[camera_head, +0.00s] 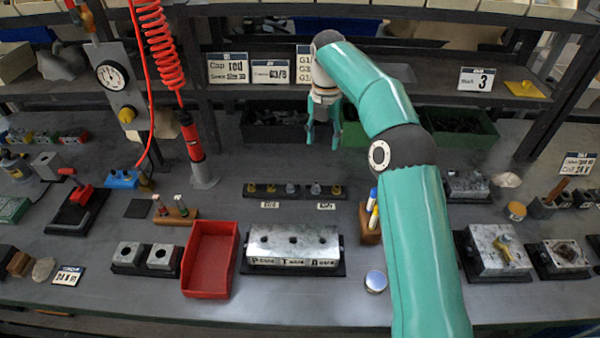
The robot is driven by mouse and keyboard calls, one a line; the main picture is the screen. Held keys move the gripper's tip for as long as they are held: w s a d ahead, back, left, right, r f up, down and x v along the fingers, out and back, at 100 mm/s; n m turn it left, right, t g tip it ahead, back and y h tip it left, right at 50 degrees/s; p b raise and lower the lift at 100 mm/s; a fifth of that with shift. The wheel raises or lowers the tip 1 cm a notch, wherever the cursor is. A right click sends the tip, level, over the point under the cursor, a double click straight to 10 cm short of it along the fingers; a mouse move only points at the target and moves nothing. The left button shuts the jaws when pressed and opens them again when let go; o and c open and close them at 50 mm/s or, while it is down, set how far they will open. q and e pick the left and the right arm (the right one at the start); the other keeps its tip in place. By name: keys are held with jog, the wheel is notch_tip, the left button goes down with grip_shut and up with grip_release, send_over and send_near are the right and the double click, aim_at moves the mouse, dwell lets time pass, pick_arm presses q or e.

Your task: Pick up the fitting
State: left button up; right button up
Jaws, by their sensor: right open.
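Several small fittings, some brass-coloured and some grey, stand in a dark rack (295,191) in the middle of the bench. One grey fitting (291,188) is near the rack's centre. A brass-coloured piece (503,247) sits on a metal block at the right. I cannot tell which of these is the task's fitting. My right gripper (322,138) is open, fingers pointing down, behind the rack and in front of the dark bins. Nothing shows between its fingers. My left gripper is not in view.
A metal valve block (293,244) with holes stands front centre, beside an empty red tray (210,260). A holder with screwdrivers (369,222) stands close to my right arm. A green bin (465,130) is behind. A red coiled hose (160,45) hangs at left.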

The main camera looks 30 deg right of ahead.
jog(key=b, duration=0.2)
send_over(317, 182)
jog(key=d, duration=0.1)
jog(key=f, duration=1)
jog(key=shift+w+f, duration=0.2)
jog(key=shift+f, duration=0.1)
jog(key=shift+s+a+f+p, duration=0.1)
jog(key=shift+a+f+p, duration=0.1)
jog(key=shift+f, duration=0.85)
jog(key=shift+s+a+f+p, duration=0.1)
jog(key=shift+a+f+p, duration=0.1)
jog(key=shift+f, duration=0.8)
jog(key=shift+a+f+p, duration=0.15)
jog(key=shift+f+p, duration=0.05)
jog(key=shift+f, duration=0.85)
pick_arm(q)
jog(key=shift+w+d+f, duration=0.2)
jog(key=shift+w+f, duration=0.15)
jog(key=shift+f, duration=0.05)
pick_arm(e)
grip_shut()
